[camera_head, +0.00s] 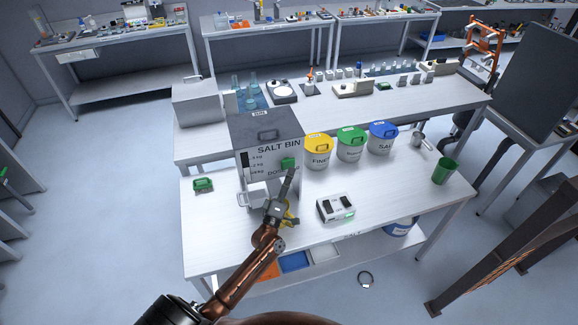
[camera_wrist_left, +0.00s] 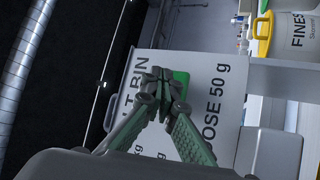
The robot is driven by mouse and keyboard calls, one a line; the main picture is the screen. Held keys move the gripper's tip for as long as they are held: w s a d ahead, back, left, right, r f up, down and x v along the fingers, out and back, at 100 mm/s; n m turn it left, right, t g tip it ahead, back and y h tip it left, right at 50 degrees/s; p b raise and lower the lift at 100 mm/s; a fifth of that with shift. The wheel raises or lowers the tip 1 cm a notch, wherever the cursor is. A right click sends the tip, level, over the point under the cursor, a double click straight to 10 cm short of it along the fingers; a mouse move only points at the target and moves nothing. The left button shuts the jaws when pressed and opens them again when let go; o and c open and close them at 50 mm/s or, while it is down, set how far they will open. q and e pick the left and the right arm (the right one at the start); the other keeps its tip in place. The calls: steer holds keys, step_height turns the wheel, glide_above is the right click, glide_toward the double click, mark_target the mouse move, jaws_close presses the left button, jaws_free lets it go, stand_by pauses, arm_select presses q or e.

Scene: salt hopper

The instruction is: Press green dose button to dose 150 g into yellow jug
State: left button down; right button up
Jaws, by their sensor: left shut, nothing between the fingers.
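The grey salt bin (camera_head: 262,133) stands at the left of the front table, its label reading SALT BIN. The green dose button (camera_head: 287,162) sits on its front face. In the left wrist view the green button (camera_wrist_left: 182,77) shows partly behind the fingertips, beside the print "DOSE 50 g". My left gripper (camera_head: 290,174) is shut and empty, its tips at the button's lower edge. Whether they touch it I cannot tell. The yellow jug (camera_head: 292,219) is mostly hidden behind my left gripper and wrist, below the bin's front. My right gripper is not in view.
Lidded buckets in yellow (camera_head: 317,150), green (camera_head: 351,145) and blue (camera_head: 383,138) stand right of the bin. A white scale-like box (camera_head: 335,208) lies right of my arm. A green cup (camera_head: 445,171) stands at the right; a small green item (camera_head: 203,185) lies left.

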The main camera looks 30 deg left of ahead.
arm_select(q)
steer(key=shift+a, duration=0.1)
steer(key=shift+w+a, duration=0.25)
steer(key=shift+w, duration=0.05)
steer(key=shift+w+a, duration=0.2)
steer(key=shift+a, duration=0.05)
stand_by(0.6)
steer(key=shift+w+a+r+b, duration=0.1)
steer(key=shift+w+a+b, duration=0.3)
steer(key=shift+a+b, duration=0.05)
stand_by(0.6)
steer(key=shift+s, duration=0.1)
steer(key=shift+s+d+p, duration=0.55)
steer(key=shift+s+d, duration=0.25)
steer(key=shift+d, duration=0.2)
